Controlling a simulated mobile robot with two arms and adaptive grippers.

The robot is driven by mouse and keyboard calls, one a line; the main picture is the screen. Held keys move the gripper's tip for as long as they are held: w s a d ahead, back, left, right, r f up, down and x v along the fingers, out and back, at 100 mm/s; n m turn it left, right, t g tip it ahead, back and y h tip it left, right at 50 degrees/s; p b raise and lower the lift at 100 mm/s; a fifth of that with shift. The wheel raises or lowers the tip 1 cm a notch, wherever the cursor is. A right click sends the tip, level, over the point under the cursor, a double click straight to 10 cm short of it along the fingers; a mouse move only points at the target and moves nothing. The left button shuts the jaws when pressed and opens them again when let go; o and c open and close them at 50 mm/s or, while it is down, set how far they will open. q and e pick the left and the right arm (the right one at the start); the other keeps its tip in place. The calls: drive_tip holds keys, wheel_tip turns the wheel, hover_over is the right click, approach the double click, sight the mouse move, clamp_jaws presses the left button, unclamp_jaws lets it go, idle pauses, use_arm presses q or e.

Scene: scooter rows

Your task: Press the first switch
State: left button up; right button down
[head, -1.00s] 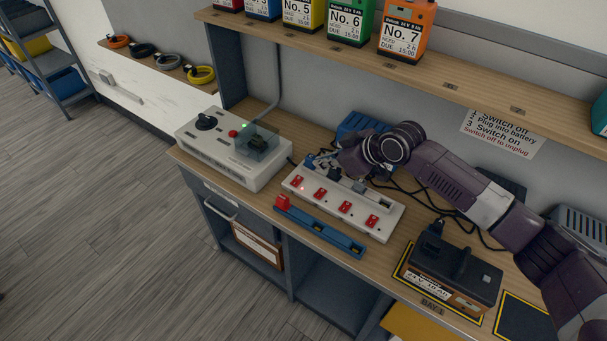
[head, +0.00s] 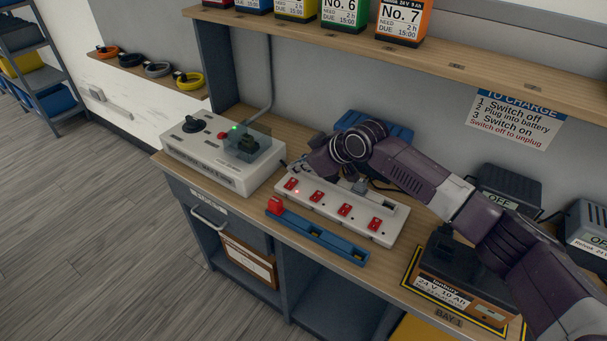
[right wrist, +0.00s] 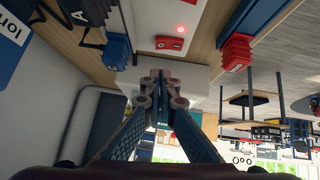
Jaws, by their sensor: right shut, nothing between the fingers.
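A white power strip (head: 331,208) lies on the workbench with several red rocker switches in a row. The first switch (head: 291,184), at the strip's left end, has a small lit red light beside it. It also shows in the right wrist view (right wrist: 170,43), just beyond my fingertips. My right gripper (head: 303,166) is shut and empty, over the back of the strip's left end, close to the first switch. In the right wrist view my fingertips (right wrist: 160,76) are together; contact with the switch is not visible. My left gripper is not in view.
A white control box (head: 215,160) with a clear cover stands left of the strip. A blue rail (head: 320,238) with a red block (head: 275,205) lies in front. A battery (head: 452,268) sits at right.

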sight(288, 183)
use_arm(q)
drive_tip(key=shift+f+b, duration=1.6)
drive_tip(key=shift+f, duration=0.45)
use_arm(e)
drive_tip(key=shift+w+d+f, duration=0.1)
drive_tip(key=shift+f, duration=0.9)
drive_tip(key=shift+w+d+f, duration=0.1)
drive_tip(key=shift+f, duration=0.85)
drive_tip(key=shift+f, duration=0.25)
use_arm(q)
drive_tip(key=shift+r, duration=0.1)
use_arm(e)
drive_tip(key=shift+s+a+r+p, duration=0.1)
drive_tip(key=shift+s+a+p, duration=0.45)
drive_tip(key=shift+p, duration=0.5)
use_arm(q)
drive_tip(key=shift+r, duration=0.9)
use_arm(e)
drive_tip(key=shift+s, duration=0.1)
drive_tip(key=shift+d, duration=0.1)
